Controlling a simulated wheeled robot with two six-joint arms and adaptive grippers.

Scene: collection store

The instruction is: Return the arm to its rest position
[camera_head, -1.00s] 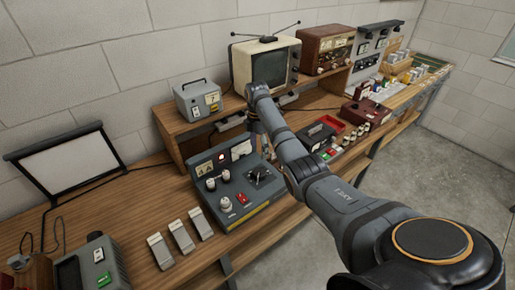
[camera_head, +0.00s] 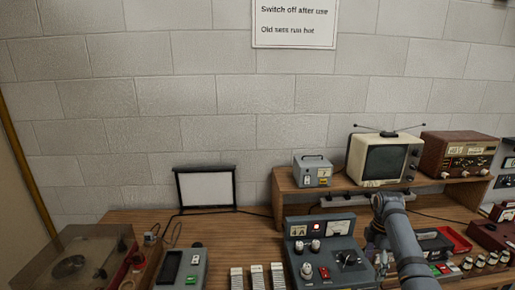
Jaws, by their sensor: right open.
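My right arm (camera_head: 408,245) comes in from the bottom right and reaches over the bench beside the grey control console (camera_head: 325,262). My right gripper (camera_head: 376,260) hangs down at the console's right edge, partly hidden by the arm. It is open, and I see nothing held in it. I cannot tell whether it touches the console. The console has a lit red lamp, a dial meter, knobs and a red switch. My left gripper is out of view.
A shelf (camera_head: 285,212) on the bench (camera_head: 240,232) carries a grey box (camera_head: 312,171), a television (camera_head: 384,160) and a wooden radio (camera_head: 459,155). A white screen (camera_head: 206,189), a grey handset-like unit (camera_head: 180,268) and a turntable (camera_head: 75,262) stand to the left. A red tray (camera_head: 455,240) lies right of my arm.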

